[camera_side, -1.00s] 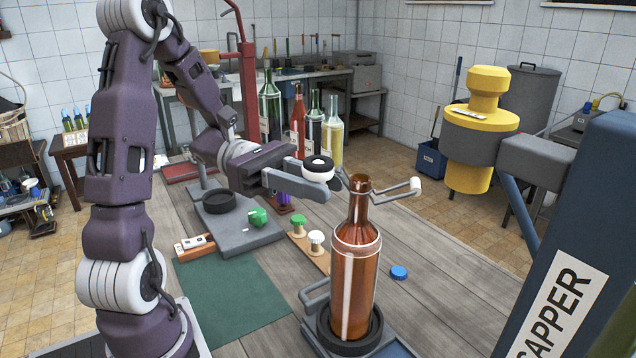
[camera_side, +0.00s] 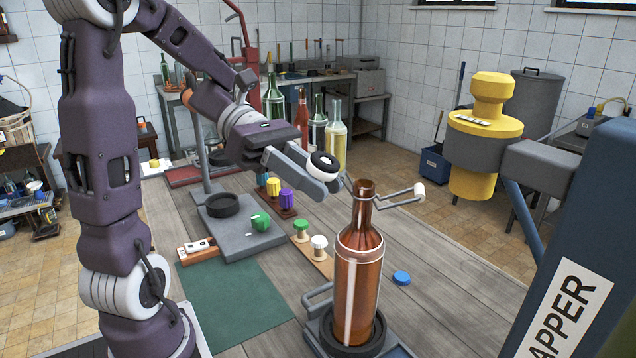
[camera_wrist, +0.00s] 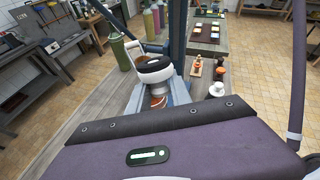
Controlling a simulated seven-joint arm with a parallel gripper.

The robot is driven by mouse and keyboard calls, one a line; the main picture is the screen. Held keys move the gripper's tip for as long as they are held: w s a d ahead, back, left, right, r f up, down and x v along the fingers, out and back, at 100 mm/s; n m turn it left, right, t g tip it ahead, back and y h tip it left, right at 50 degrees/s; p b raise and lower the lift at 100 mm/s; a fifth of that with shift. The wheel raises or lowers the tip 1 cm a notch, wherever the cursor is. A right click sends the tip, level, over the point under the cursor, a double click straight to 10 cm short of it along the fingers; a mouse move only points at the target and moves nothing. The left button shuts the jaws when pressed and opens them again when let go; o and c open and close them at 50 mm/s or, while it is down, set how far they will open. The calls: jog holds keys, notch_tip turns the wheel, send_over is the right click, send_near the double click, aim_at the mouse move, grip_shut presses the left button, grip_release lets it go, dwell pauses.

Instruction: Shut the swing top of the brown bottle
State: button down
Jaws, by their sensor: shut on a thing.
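The brown bottle (camera_side: 358,270) stands upright in a dark round holder (camera_side: 322,338) in the side view. My gripper (camera_side: 322,174) is left of the neck, a little above mouth height, tilted down. It is shut on a round black-and-white piece (camera_side: 324,160), close beside the neck; contact with the wire cannot be told. In the wrist view the round piece (camera_wrist: 153,70) hides most of the bottle.
A yellow-and-grey capper head (camera_side: 485,125) hangs at the right. A blue cap (camera_side: 401,278) lies right of the bottle. Green and white knobs (camera_side: 310,243) stand on a wooden strip to its left. The green mat (camera_side: 235,300) is bare.

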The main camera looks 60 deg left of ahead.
aim_at(324, 160)
jog(key=shift+r+n+g+y, duration=0.4)
jog(key=shift+r+g+y, duration=0.2)
jog(key=shift+g+y, duration=0.45)
jog(key=shift+r+n+g+y, duration=0.25)
jog(key=shift+g+y, duration=0.25)
jog(key=shift+y, duration=0.35)
jog(key=shift+r+n+g+y, duration=0.15)
jog(key=shift+r+g+y, duration=0.25)
jog(key=shift+y, duration=0.4)
jog(key=shift+w+d+r+n+g+y, duration=0.1)
jog(key=shift+r+n+g+y, duration=0.15)
jog(key=shift+g+y, duration=0.45)
jog(key=shift+w+d+r+n+g+y, duration=0.15)
jog(key=shift+r+g+y, duration=0.1)
jog(key=shift+g+y, duration=0.4)
jog(key=shift+w+d+r+n+g+y, duration=0.15)
jog(key=shift+r+n+g+y, duration=0.15)
jog(key=shift+g+y, duration=0.5)
jog(key=shift+r+g+y, duration=0.1)
jog(key=shift+g+y, duration=0.2)
jog(key=shift+y, duration=0.05)
jog(key=c, duration=1.2)
grip_release()
jog(key=shift+o, duration=0.2)
